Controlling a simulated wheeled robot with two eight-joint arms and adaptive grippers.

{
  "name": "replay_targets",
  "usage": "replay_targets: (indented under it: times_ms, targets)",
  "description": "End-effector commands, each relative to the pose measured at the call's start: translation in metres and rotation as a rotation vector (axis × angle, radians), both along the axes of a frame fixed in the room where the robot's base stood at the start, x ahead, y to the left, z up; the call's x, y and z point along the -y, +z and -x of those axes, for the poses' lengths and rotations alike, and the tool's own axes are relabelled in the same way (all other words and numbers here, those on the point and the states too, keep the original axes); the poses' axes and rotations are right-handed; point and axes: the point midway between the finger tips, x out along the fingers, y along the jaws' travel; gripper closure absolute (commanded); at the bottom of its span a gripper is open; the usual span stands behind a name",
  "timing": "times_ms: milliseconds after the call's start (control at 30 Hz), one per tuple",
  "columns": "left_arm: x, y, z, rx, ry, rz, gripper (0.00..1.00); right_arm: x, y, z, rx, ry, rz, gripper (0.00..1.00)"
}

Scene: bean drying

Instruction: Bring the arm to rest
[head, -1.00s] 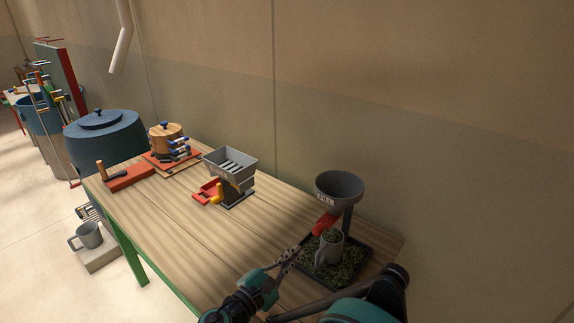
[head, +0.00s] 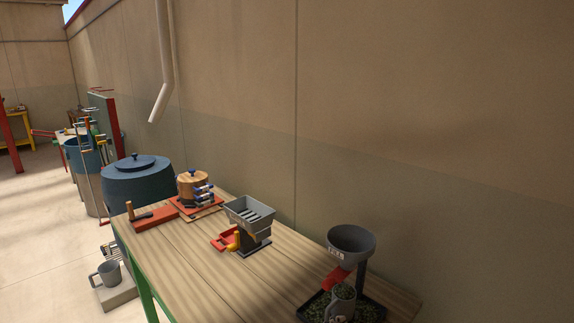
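Neither of my grippers shows in the head view, and no part of my arms can be made out. A grey mug (head: 345,293) filled with green beans stands upright on a dark tray (head: 374,310) strewn with green beans, at the bottom right. A grey funnel (head: 351,243) on a dark post stands above and behind it, with a red spout piece (head: 337,278) under it. The lower edge of the picture cuts off the tray.
The wooden table (head: 190,270) holds a grey hopper (head: 250,213), a wooden drum (head: 193,187) and a red board (head: 153,217). A blue vat (head: 138,186) and another grey mug (head: 106,274) stand left of it. The table's middle is clear; a wall runs behind.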

Motion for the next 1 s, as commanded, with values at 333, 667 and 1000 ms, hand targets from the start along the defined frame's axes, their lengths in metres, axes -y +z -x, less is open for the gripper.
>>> replay_targets:
  times_ms: [333, 667, 1000]
  targets:
    - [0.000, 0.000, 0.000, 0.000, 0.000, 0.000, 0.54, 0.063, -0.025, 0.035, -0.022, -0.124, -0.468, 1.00]
    - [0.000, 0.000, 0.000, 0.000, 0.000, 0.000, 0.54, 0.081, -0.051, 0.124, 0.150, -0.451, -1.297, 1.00]
    - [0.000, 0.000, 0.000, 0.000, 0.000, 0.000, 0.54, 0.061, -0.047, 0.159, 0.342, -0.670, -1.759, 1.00]
